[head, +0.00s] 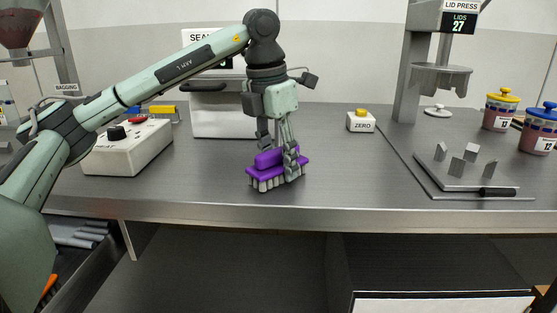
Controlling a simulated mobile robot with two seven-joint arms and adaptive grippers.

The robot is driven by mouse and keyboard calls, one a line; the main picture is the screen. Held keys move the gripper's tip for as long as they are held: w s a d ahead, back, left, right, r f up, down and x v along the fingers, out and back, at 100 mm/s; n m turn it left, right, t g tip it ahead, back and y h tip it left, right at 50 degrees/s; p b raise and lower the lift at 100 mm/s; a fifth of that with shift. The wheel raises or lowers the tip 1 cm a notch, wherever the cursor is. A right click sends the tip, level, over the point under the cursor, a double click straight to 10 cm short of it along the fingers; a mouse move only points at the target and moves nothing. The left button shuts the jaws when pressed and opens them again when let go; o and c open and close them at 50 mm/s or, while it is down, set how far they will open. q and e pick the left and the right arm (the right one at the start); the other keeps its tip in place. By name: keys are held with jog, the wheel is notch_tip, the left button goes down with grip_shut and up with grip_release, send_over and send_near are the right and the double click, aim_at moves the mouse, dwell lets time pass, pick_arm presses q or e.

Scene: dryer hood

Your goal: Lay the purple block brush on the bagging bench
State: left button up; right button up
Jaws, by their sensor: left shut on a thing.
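The purple block brush (261,174) is in the middle of the head view, bristles down, at the grey bench top (210,187). My left gripper (279,158) points down from above and is shut on the brush; its fingers hide part of the brush's top and right side. The bristles are at or just above the bench surface; I cannot tell whether they touch. The bench's front edge is a short way in front of the brush. My right gripper is not in view.
A white control box (128,149) stands left and a sealer (222,112) behind. The ZERO box (360,122), a lid press (437,75), a plate with upright blocks (470,178) and two jars (499,110) are right. Bare bench surrounds the brush.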

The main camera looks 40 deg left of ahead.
aim_at(278, 149)
pick_arm(q)
jog(key=shift+f, duration=0.1)
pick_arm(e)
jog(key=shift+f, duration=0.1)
pick_arm(q)
jog(key=o, duration=1.2)
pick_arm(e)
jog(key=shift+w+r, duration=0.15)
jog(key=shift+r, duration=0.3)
pick_arm(q)
jog(key=r, duration=0.6)
jog(key=shift+s+r, duration=0.35)
jog(key=shift+s, duration=0.05)
jog(key=r, duration=0.1)
jog(key=r+p, duration=0.1)
jog(key=r, duration=0.1)
jog(key=r+p, duration=0.1)
jog(key=r, duration=0.1)
jog(key=shift+s+a, duration=0.2)
jog(key=shift+s, duration=0.2)
jog(key=shift+r, duration=0.25)
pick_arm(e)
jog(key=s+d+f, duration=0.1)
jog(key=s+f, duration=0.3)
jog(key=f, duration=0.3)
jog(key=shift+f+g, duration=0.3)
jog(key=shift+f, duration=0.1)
